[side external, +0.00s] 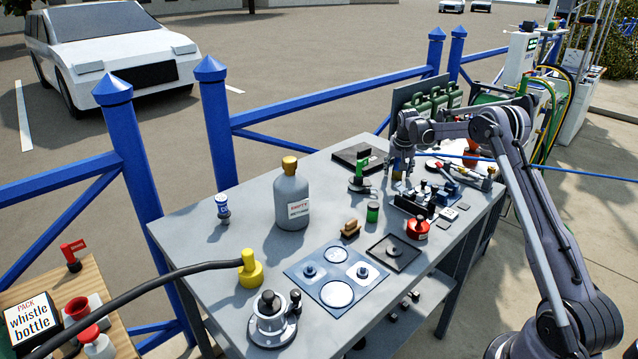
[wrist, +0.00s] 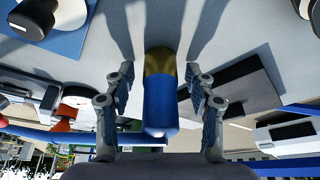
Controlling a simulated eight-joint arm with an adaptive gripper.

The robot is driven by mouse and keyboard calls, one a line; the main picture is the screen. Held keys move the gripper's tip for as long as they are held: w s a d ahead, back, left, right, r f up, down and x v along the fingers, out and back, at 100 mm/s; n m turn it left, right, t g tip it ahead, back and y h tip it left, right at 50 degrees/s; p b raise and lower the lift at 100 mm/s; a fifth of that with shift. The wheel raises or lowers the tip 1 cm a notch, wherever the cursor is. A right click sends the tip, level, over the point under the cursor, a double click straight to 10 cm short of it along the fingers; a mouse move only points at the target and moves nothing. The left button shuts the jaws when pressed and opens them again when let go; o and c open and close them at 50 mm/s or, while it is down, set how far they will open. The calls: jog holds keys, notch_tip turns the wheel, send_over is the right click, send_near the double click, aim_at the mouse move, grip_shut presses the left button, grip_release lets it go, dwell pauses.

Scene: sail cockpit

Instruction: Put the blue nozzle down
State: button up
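The blue nozzle (wrist: 160,100) is a short blue cylinder with a brass-coloured end. In the wrist view it lies between the two fingers of my gripper (wrist: 160,77), brass end toward the grey table top. A gap shows on each side of it, so the fingers are open and apart from it. In the side external view my gripper (side external: 402,168) points down over the far part of the grey table (side external: 205,250), with the nozzle partly hidden between its fingers. The nozzle appears to stand upright on the table, though its contact is hard to see.
Near the gripper are a green-topped tool (side external: 360,173), a dark flat box (side external: 356,156), a black rack of small parts (side external: 415,203) and a red round can (side external: 417,229). A grey bottle (side external: 291,203) stands further left. Bare table lies around the bottle.

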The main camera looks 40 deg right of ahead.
jog(key=shift+r, duration=0.1)
jog(key=v, duration=1.2)
jog(key=s+a+r+n+t, duration=0.1)
jog(key=a+r, duration=0.2)
jog(key=a, duration=0.3)
jog(key=s+a+r+n, duration=0.1)
jog(key=a+r+n, duration=0.15)
jog(key=a, duration=0.35)
jog(key=s+a+n+t+y, duration=0.1)
jog(key=s+a+n, duration=0.1)
jog(key=s+a, duration=0.65)
jog(key=s+a+n+t+y, duration=0.1)
jog(key=s+a+n, duration=0.2)
jog(key=s+a, duration=0.55)
jog(key=s+a+f+n+t+y, duration=0.1)
jog(key=s+a+f, duration=0.3)
jog(key=a, duration=0.5)
jog(key=shift+s+n+y, duration=0.3)
jog(key=shift+s+n, duration=0.15)
jog(key=shift+n, duration=0.2)
jog(key=shift+f, duration=0.15)
